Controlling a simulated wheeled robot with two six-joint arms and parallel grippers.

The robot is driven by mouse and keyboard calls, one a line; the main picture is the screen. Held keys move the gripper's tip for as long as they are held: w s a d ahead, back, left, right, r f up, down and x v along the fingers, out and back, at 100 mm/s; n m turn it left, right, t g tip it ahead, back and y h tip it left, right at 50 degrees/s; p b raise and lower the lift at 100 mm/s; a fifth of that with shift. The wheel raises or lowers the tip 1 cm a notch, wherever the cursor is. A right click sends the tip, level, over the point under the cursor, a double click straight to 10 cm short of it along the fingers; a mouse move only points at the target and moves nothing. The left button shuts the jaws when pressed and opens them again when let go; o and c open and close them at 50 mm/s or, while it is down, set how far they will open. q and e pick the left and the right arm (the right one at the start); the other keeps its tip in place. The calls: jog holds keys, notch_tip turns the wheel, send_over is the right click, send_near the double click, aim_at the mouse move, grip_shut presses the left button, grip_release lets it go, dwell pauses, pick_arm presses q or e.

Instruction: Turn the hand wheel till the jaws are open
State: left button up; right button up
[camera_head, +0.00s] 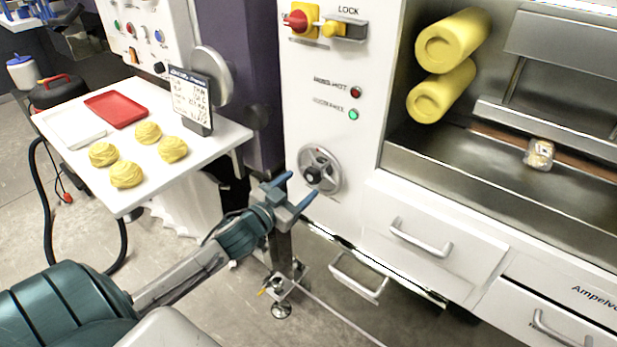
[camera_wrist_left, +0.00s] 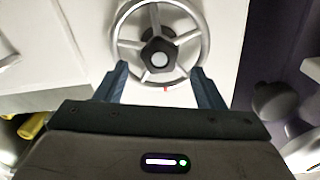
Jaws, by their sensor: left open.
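The hand wheel (camera_head: 333,160) is a grey spoked ring with a dark hub on the white machine front. In the left wrist view the hand wheel (camera_wrist_left: 198,52) fills the top middle, its hub just beyond the fingertips. My left gripper (camera_head: 301,186) is open and empty, in front of the wheel's lower left. In the wrist view the left gripper (camera_wrist_left: 159,72) has its fingers apart on either side of the wheel's lower part; I cannot tell whether they touch the rim. A small packet (camera_head: 540,155) sits by a steel bar (camera_head: 550,130) in the machine bay. I cannot make out the jaws clearly.
A red lamp (camera_head: 356,92) and a lit green lamp (camera_head: 353,115) are above the wheel. Yellow rollers (camera_head: 442,92) are at the upper right. A drawer handle (camera_head: 420,238) sticks out at the lower right. A white table (camera_head: 90,185) with yellow nests stands left.

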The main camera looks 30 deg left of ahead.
aim_at(310, 178)
pick_arm(q)
jog(key=w, duration=0.3)
jog(key=shift+d, duration=0.1)
jog(key=shift+w+d, duration=0.1)
jog(key=shift+w, duration=0.65)
grip_shut()
